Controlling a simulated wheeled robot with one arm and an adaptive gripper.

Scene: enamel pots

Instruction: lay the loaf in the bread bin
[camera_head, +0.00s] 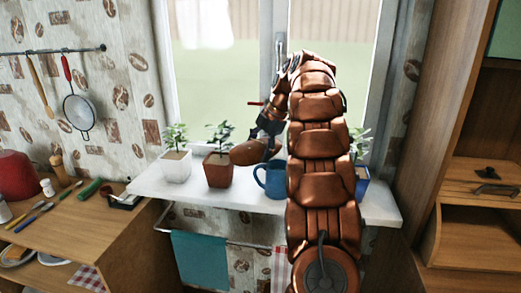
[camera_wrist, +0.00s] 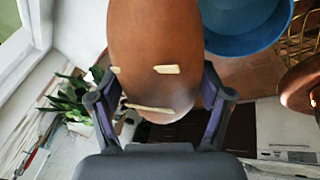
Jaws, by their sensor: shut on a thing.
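The brown loaf (camera_head: 249,153) is at the window, between the terracotta pot and the blue mug in the head view. My gripper (camera_head: 268,130) is shut on it from above. In the wrist view the loaf (camera_wrist: 165,75), with pale score marks, sits between the two fingers of my gripper (camera_wrist: 160,102). The loaf appears to be above the sill, though its underside is partly hidden. A wooden box with an open front (camera_head: 478,236), apparently the bread bin, stands at the right; a dark handle shows on the panel above its opening.
The white sill (camera_head: 230,196) holds a white potted plant (camera_head: 175,165), a terracotta potted plant (camera_head: 219,168), a blue mug (camera_head: 271,180) and a blue pot (camera_head: 361,180), partly behind my arm. A wooden counter (camera_head: 95,225) with utensils is at left. A tall cabinet (camera_head: 440,130) stands right.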

